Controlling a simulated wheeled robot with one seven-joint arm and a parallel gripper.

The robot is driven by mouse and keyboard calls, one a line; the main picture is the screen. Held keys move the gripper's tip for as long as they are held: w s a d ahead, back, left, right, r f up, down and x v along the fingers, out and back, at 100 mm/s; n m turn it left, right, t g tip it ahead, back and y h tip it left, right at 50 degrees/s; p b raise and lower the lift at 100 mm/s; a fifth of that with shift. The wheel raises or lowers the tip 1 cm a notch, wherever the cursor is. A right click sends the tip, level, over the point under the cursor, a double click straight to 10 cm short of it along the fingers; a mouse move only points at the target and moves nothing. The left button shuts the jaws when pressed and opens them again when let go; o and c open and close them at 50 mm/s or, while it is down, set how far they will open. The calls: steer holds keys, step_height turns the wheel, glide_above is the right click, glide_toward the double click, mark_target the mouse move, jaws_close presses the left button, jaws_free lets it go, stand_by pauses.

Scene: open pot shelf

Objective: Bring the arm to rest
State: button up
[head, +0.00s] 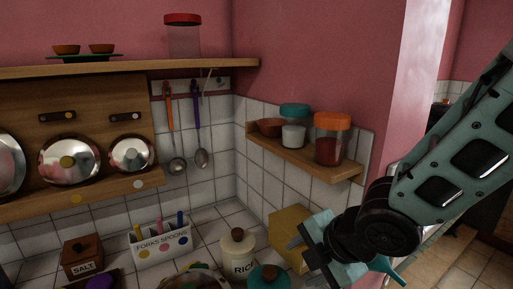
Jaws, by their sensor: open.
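My gripper (299,256) is at the lower right of the head view, at the end of my teal and black arm, which comes in from the right edge. Its jaws are apart and I see nothing held between them. It hangs in front of a yellow box (289,226) on the tiled counter and hides part of it. Whether the gripper touches the box cannot be told from this view.
A white rice jar (238,256) and a teal-lidded pot (269,278) stand left of my gripper. A small wooden shelf (305,160) with jars is above it. A forks and spoons holder (160,245) and a salt box (83,257) stand further left.

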steer(key=s+d+r+m+g+h, duration=0.1)
steer(key=s+d+m+g+h, duration=0.1)
steer(key=s+m, duration=0.6)
steer(key=s+d+r+m+g+h, duration=0.1)
steer(key=s+d+m+g, duration=0.2)
steer(key=s+m, duration=0.5)
steer(key=shift+s+m+h, duration=0.25)
steer(key=shift+m+h, duration=0.15)
steer(key=shift+m, duration=0.1)
steer(key=shift+r, duration=0.1)
